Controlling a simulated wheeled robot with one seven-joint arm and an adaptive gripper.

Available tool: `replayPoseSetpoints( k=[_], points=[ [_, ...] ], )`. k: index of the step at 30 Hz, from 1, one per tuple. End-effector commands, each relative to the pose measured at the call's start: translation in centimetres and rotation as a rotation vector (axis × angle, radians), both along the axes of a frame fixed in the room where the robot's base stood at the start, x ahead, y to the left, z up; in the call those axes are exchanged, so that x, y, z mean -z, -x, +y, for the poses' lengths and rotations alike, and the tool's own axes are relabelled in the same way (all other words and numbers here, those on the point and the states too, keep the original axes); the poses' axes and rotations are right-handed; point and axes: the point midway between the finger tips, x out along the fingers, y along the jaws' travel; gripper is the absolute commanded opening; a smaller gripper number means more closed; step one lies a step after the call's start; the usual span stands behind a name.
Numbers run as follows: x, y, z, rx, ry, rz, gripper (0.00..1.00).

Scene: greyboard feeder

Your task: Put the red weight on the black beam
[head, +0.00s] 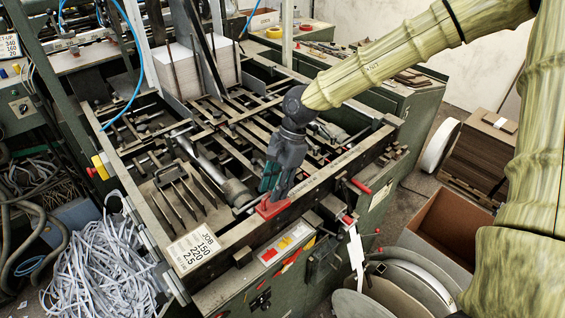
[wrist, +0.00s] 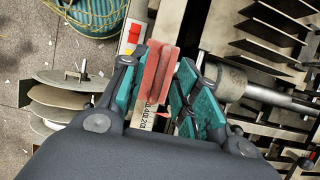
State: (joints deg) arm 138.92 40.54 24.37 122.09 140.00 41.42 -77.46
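The red weight (head: 272,207) sits low at the front rail of the machine, just under my fingertips. In the wrist view the red weight (wrist: 158,72) lies between the two teal fingers, with a raised ridge along it. My gripper (head: 276,194) points down over it, and both fingertips (wrist: 163,62) appear to meet its sides. The black beam (head: 325,172) seems to be the dark front rail with a number scale along it. The weight is over or on this rail; I cannot tell whether it bears on it.
Metal fins (head: 180,195) and a cylinder (head: 232,190) lie just behind and left. A red-handled lever (head: 360,186) is to the right. Round discs (head: 375,300) and an open carton (head: 455,228) stand at the right.

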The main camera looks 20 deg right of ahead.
Motion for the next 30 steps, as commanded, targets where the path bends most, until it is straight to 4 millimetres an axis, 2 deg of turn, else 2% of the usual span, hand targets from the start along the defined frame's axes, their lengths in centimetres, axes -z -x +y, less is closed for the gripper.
replayPoseSetpoints(
  k=[9,15,21,30],
  points=[
    [-5.0,-0.9,-2.0,0.002,-0.003,-0.005,0.32],
    [-7.6,-1.2,-3.0,0.002,-0.002,-0.003,0.32],
    [-8.8,-1.3,-3.4,0.000,0.000,-0.001,0.32],
    [-9.0,-1.3,-3.5,0.000,0.000,0.000,0.32]
  ],
)
